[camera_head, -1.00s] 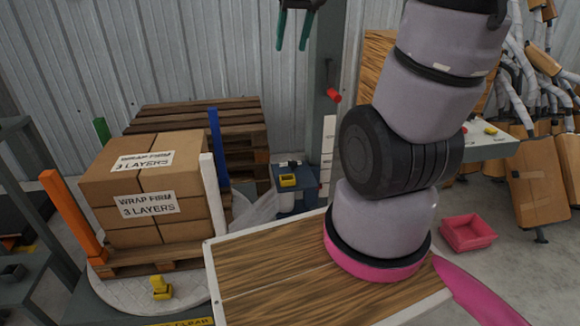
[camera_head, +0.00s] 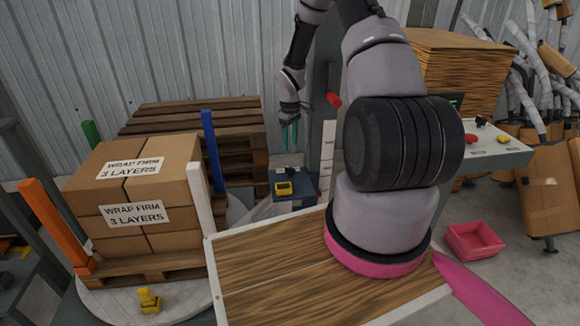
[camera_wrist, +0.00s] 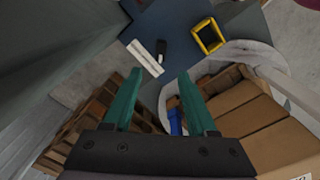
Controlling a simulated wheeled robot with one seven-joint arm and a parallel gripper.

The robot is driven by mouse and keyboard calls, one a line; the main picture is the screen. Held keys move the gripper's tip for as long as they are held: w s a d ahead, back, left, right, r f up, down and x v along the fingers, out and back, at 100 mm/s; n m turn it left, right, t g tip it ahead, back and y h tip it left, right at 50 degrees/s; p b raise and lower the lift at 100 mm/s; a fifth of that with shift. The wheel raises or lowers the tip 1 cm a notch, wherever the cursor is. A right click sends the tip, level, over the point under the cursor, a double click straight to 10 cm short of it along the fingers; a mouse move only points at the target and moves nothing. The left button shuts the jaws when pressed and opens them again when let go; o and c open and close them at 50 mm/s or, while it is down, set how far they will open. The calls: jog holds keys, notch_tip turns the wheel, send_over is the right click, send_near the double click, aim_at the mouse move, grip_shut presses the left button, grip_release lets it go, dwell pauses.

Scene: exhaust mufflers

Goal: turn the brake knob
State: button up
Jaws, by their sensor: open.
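A blue box (camera_head: 296,203) stands at the foot of the grey column. On its top sit a small black knob (camera_head: 291,172) and a yellow square-framed part (camera_head: 284,188). No label shows which part is the brake knob. In the wrist view the black knob (camera_wrist: 162,49) lies just beyond my fingertips, between a white strip (camera_wrist: 146,58) and the yellow frame (camera_wrist: 208,36). My gripper (camera_head: 289,140) points down above the blue box, its teal fingers apart and empty. It also shows in the wrist view (camera_wrist: 160,73), touching nothing.
Wrapped cartons (camera_head: 135,195) stand on a pallet on the turntable, with upright orange, white, blue and green posts around it. A red knob (camera_head: 333,100) is on the column. A console (camera_head: 480,148) is at right.

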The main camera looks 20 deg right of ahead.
aim_at(290, 168)
notch_tip(290, 168, down, 11)
dwell(0.4)
grip_shut()
